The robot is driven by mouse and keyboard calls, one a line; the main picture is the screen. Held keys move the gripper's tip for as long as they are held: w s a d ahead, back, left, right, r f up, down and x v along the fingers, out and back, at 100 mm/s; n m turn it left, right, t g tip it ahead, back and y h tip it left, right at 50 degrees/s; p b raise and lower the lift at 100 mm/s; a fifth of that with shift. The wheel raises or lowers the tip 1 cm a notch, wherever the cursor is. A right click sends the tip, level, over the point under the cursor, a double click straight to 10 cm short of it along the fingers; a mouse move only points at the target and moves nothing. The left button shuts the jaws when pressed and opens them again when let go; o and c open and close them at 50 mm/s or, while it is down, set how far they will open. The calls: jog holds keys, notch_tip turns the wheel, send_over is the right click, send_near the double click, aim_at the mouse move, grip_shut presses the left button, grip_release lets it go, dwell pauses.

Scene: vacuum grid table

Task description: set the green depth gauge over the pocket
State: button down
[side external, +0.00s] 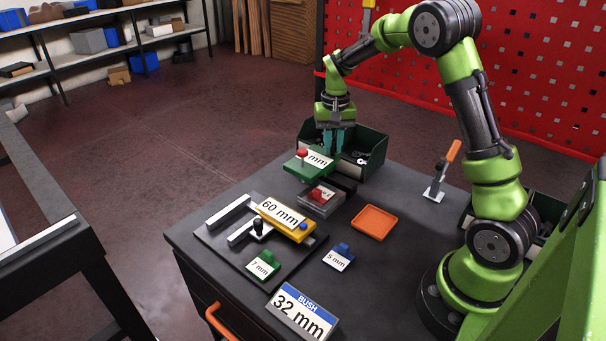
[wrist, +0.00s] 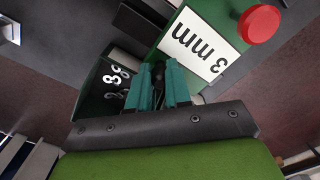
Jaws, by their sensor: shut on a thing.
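The green depth gauge (side external: 299,167) is a flat green piece with a white label and a red round knob. My gripper (side external: 334,151) is shut on it, and it hangs above the table near the green bin. In the wrist view the gauge (wrist: 176,53) extends past my teal fingertips (wrist: 160,90), its label reading "3 mm". Below the gauge in the side view stands a grey block (side external: 318,207) with a red piece on top. I cannot make out which opening is the pocket.
A yellow block (side external: 271,224) labelled "60 mm" sits in the grid-table fixture (side external: 219,232). Small green (side external: 262,266) and blue (side external: 338,259) label blocks, an orange tray (side external: 374,223) and a "BUSH 32 mm" sign (side external: 302,314) lie around. The green bin (side external: 371,152) holds parts.

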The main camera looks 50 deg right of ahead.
jog(key=s, duration=0.6)
jog(key=shift+s, duration=0.15)
jog(key=c, duration=1.1)
grip_release()
jog(key=shift+o, duration=0.2)
jog(key=shift+r, duration=0.1)
notch_tip(320, 180, up, 17)
